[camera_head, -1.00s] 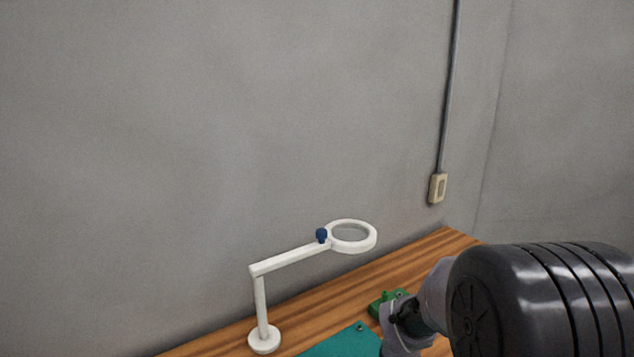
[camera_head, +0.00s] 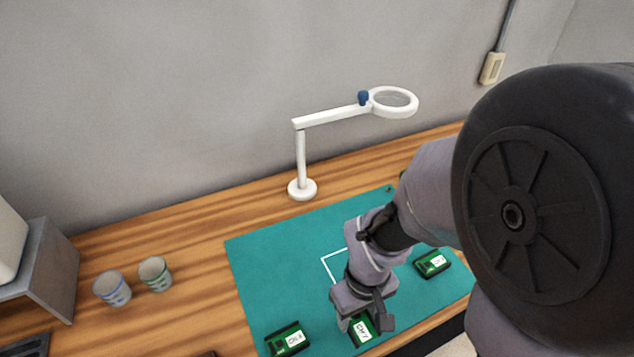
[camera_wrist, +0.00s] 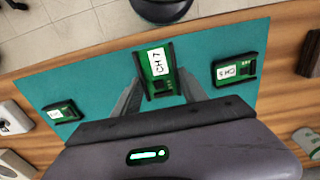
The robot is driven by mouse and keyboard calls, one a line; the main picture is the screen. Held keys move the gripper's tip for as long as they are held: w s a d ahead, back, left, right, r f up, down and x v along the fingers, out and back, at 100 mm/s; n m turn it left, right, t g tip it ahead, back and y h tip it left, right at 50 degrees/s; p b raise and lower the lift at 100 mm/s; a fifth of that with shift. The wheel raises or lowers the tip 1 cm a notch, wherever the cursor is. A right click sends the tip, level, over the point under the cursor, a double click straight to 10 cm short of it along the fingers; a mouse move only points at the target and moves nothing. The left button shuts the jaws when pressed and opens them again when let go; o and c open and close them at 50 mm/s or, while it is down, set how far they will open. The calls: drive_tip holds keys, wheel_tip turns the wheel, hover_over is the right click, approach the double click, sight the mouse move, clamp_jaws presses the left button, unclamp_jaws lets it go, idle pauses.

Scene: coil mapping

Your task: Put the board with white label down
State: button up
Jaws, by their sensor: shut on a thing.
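My gripper (camera_head: 367,318) is shut on a green board with a white label reading CH 7 (camera_head: 361,333), near the front edge of the teal mat (camera_head: 265,262). In the wrist view this board (camera_wrist: 157,70) sits between my two fingers, label facing the camera. It looks larger there than the other boards, so it seems held above the mat, though the gap is not clear. Part of it is hidden by my fingers in the head view. A white outline (camera_head: 328,268) on the mat is partly covered by my arm.
Other labelled green boards lie on the mat at left (camera_head: 288,339) and right (camera_head: 432,263). A white magnifier lamp (camera_head: 301,160) stands behind the mat. Two cups (camera_head: 154,274) and a grey stand (camera_head: 52,270) are on the left. Mat behind the left board is clear.

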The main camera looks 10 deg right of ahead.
drive_tip(key=b, duration=0.4)
hover_over(341, 275)
drive_tip(key=shift+f, duration=0.6)
wheel_tip(341, 275, down, 4)
drive_tip(key=shift+r+b, duration=0.2)
drive_tip(key=shift+b, duration=0.75)
drive_tip(key=shift+r, duration=0.1)
drive_tip(key=shift+f, duration=0.2)
drive_tip(key=o, duration=1.5)
